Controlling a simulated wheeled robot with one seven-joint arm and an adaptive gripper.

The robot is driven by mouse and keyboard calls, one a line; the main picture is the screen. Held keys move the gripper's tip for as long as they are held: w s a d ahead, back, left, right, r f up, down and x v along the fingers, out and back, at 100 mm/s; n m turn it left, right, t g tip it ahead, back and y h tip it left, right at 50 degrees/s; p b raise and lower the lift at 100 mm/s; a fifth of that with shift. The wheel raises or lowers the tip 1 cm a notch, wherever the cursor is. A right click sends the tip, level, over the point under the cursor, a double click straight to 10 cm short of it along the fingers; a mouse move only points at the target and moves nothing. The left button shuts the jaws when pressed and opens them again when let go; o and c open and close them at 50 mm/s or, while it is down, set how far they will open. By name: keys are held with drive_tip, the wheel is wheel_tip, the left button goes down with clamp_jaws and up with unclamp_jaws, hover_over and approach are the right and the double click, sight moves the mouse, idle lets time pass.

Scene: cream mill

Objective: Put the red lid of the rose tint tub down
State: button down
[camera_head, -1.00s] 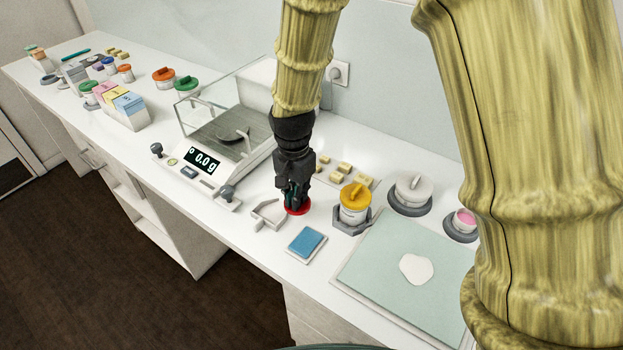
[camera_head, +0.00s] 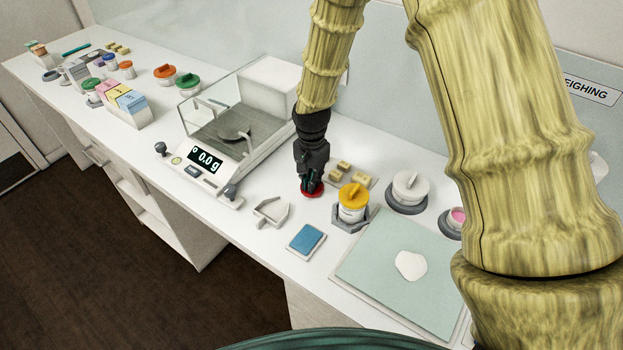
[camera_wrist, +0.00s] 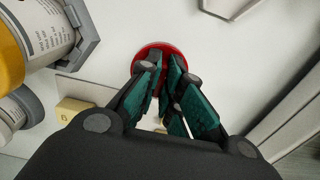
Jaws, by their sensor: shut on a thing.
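The red lid (camera_head: 313,193) is at my gripper's tips, low over the white counter between the scale and the yellow-lidded tub. Whether it touches the counter I cannot tell. My gripper (camera_head: 311,187) points down and is shut on the lid's raised grip. In the wrist view the red lid (camera_wrist: 160,62) shows as a disc beyond the fingertips (camera_wrist: 165,75). An open tub with pink contents (camera_head: 457,217) sits at the right in a grey ring holder, partly hidden by my arm; it has no lid on.
A yellow-lidded tub (camera_head: 353,203) stands close right of the lid in a grey holder. Yellow blocks (camera_head: 344,167) lie behind on a tray. The scale (camera_head: 206,160) is left.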

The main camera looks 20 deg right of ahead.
drive_tip(key=shift+f, duration=0.3)
drive_tip(key=shift+f, duration=0.2)
drive_tip(key=c, duration=1.6)
unclamp_jaws()
drive_tip(key=shift+s, duration=0.1)
drive_tip(key=shift+r, duration=0.6)
wheel_tip(320, 180, up, 11)
drive_tip(key=b, duration=0.3)
drive_tip(key=shift+b, duration=0.4)
drive_tip(key=shift+r, duration=0.1)
